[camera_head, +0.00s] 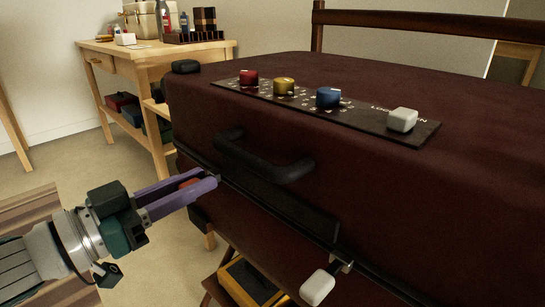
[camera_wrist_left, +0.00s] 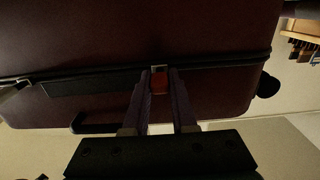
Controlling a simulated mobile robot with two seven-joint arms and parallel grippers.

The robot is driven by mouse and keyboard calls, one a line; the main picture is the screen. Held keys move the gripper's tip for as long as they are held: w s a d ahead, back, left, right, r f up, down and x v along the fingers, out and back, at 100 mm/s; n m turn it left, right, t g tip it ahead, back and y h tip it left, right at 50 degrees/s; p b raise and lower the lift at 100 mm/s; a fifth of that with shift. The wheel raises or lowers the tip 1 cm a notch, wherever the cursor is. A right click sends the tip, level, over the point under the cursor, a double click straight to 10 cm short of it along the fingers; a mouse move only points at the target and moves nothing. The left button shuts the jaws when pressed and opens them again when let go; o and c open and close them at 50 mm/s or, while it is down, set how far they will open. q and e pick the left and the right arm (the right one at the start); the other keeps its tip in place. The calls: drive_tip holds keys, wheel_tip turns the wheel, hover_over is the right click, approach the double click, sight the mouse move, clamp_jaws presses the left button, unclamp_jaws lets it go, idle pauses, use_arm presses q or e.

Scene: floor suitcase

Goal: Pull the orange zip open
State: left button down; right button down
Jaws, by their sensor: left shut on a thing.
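The maroon suitcase (camera_head: 380,190) fills the right of the head view, with a black zip line along its front side. The orange zip pull (camera_head: 190,183) shows between the purple fingers of my left gripper (camera_head: 211,179). In the left wrist view the orange pull (camera_wrist_left: 160,82) sits between the two fingers, at the zip line. My left gripper is shut on it, and the fingers partly hide it. A white pull (camera_head: 317,287) hangs from the zip further right. My right gripper is in neither view.
A black handle (camera_head: 265,160) sticks out of the suitcase just above the zip, right of my left gripper. A panel (camera_head: 360,113) with red, yellow, blue and white knobs lies on top. A wooden workbench (camera_head: 150,60) stands behind left. A yellow box (camera_head: 250,283) is below.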

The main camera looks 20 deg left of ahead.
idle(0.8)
use_arm(q)
drive_tip(key=shift+w+a+f, duration=0.1)
drive_tip(key=shift+w+a, duration=0.05)
drive_tip(key=shift+a, duration=0.1)
drive_tip(key=w+a+b, duration=0.1)
drive_tip(key=a+b, duration=0.1)
drive_tip(key=a, duration=0.2)
drive_tip(key=w+a+b, duration=0.2)
drive_tip(key=a+b, duration=0.1)
drive_tip(key=a, duration=0.1)
drive_tip(key=w+a+b, duration=0.2)
drive_tip(key=a+b, duration=0.1)
drive_tip(key=a, duration=0.1)
drive_tip(key=shift+a+f, duration=0.15)
drive_tip(key=shift+a, duration=0.25)
drive_tip(key=c, duration=1.1)
unclamp_jaws()
drive_tip(key=o, duration=0.4)
drive_tip(key=shift+w+a+r, duration=0.15)
drive_tip(key=shift+r, duration=0.05)
